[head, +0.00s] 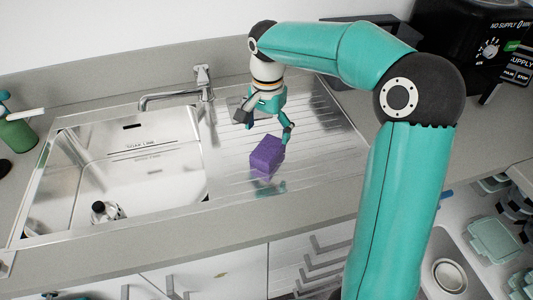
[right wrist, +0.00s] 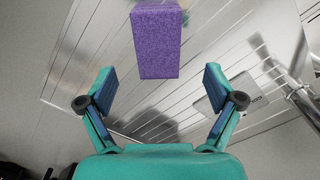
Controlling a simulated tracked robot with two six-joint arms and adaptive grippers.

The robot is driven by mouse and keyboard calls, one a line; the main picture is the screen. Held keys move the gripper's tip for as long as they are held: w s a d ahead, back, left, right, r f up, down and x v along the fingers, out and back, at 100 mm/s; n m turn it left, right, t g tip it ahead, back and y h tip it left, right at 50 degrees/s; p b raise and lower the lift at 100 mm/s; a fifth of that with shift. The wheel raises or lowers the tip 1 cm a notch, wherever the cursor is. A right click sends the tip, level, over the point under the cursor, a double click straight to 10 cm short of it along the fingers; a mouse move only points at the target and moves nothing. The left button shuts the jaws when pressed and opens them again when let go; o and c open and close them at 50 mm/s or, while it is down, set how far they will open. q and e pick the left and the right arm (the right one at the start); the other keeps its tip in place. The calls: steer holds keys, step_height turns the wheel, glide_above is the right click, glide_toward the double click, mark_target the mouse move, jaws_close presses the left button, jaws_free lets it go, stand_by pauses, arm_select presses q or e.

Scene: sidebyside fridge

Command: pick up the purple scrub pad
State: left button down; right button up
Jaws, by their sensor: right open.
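The purple scrub pad (head: 266,154) is a block on the ribbed metal drainboard, to the right of the sink basin. My right gripper (head: 267,122) hangs above and slightly behind the pad in the head view, with its fingers spread and nothing between them. In the right wrist view the pad (right wrist: 156,42) shows at the top middle, ahead of the two open fingers (right wrist: 156,86) and apart from them. My left gripper is not in view.
The faucet (head: 190,92) stands behind the sink basin (head: 135,165), left of my right gripper. A green spray bottle (head: 17,130) stands at the far left. A black appliance (head: 480,45) is at the back right. The drainboard (head: 325,135) right of the pad is clear.

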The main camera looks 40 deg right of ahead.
mark_target(268, 147)
steer(key=shift+s+f, duration=0.1)
steer(key=shift+f, duration=3.15)
steer(key=c, duration=1.2)
steer(key=shift+c, duration=0.2)
steer(key=shift+r, duration=0.2)
step_height(268, 147, up, 20)
steer(key=p, duration=0.2)
steer(key=shift+f, duration=0.15)
steer(key=o, duration=0.4)
steer(key=shift+c, duration=1.3)
